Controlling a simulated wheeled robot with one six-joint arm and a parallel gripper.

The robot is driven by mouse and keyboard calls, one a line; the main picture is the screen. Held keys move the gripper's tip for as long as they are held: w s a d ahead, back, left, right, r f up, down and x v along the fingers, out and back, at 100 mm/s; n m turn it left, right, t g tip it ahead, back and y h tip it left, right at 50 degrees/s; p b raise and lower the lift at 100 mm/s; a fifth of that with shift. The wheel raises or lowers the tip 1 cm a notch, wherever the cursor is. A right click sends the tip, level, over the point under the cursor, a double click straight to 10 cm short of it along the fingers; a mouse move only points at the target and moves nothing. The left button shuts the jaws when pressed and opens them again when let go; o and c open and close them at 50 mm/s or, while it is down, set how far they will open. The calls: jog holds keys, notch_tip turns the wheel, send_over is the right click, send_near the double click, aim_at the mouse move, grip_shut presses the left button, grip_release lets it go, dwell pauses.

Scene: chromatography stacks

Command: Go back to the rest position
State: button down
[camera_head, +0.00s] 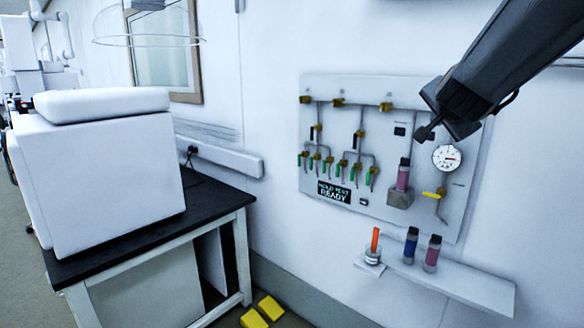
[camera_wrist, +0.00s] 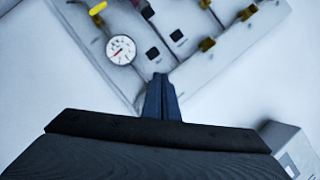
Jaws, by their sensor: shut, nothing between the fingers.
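My gripper (camera_head: 424,133) is at the upper right of the head view, in front of the right part of a grey wall panel (camera_head: 335,225). Its narrow fingers are shut and empty. In the wrist view my gripper (camera_wrist: 161,80) points at the panel's edge, with the fingers together. A round pressure gauge (camera_head: 447,158) on the panel is just below and right of the fingertips in the head view. It also shows left of the fingers in the wrist view (camera_wrist: 121,50). I cannot tell the exact gap to the panel.
A pink-purple cartridge (camera_head: 403,175) sits upright in a grey block on the panel, near a yellow lever (camera_head: 433,195). A black-topped bench (camera_head: 150,240) stands left.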

jog(key=s+a+f+n+g+y, duration=0.2)
jog(key=s+a+f+n+g, duration=0.15)
jog(key=a+f, duration=0.45)
jog(key=s+a+f+n+g+y, duration=0.25)
jog(key=s+a+f+n, duration=0.2)
jog(key=f, duration=0.75)
jog(key=s+a+f+n+g, duration=0.3)
jog(key=s+f, duration=0.4)
jog(key=s, duration=0.2)
jog(key=s+a+f+n+g, duration=0.3)
jog(key=s+f, duration=0.4)
jog(key=s, duration=0.2)
jog(key=shift+s+f+y, duration=0.25)
jog(key=shift+s+y, duration=0.05)
jog(key=shift+y, duration=0.15)
